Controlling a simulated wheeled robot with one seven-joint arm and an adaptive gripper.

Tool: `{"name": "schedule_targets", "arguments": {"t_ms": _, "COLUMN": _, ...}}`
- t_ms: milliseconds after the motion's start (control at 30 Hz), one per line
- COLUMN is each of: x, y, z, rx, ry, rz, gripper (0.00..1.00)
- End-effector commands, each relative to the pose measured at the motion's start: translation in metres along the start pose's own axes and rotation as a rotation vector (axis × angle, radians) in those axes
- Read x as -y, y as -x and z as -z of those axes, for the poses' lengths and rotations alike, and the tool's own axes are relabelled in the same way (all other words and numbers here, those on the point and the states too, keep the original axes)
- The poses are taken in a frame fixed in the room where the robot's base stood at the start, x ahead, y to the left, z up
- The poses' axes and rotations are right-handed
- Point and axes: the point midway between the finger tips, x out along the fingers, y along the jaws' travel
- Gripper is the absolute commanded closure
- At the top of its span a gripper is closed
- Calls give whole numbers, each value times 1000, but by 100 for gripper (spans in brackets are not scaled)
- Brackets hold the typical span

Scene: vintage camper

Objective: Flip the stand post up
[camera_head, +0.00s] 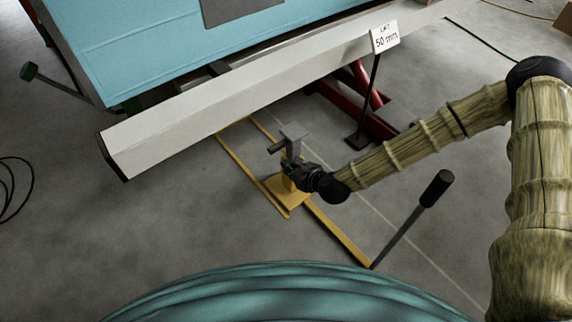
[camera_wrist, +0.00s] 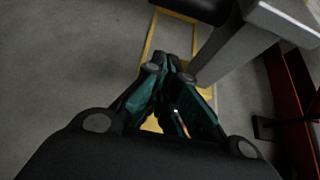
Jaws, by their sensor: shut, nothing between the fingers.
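The stand post (camera_head: 293,146) is a grey post with a flat grey head on top, and it appears to stand upright on a yellow base plate (camera_head: 288,198). A dark knob (camera_head: 276,147) sticks out at its left. In the wrist view the post (camera_wrist: 222,47) rises at the upper right, its head close to the camera. My gripper (camera_head: 288,168) is shut and empty, beside the post at its lower part. In the wrist view the fingertips (camera_wrist: 168,66) are together, just left of the post's lower end; I cannot tell if they touch it.
The long white beam (camera_head: 230,100) of the blue camper (camera_head: 170,45) runs above and behind the post. A red jack (camera_head: 365,105) and a "50 mm" sign (camera_head: 385,37) stand behind right.

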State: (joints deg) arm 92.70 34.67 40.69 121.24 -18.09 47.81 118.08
Motion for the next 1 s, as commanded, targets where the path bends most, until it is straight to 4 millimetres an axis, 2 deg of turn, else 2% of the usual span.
{"name": "schedule_targets", "arguments": {"t_ms": 300, "x": 0, "y": 50, "z": -2, "rx": -2, "ry": -4, "rz": 1, "gripper": 100}}
{"name": "schedule_targets", "arguments": {"t_ms": 500, "x": 0, "y": 71, "z": 0, "rx": -2, "ry": -3, "rz": 1, "gripper": 100}}
{"name": "schedule_targets", "arguments": {"t_ms": 700, "x": 0, "y": 79, "z": 1, "rx": -2, "ry": -2, "rz": 0, "gripper": 100}}
{"name": "schedule_targets", "arguments": {"t_ms": 1000, "x": 0, "y": 79, "z": 1, "rx": -2, "ry": -1, "rz": 0, "gripper": 100}}
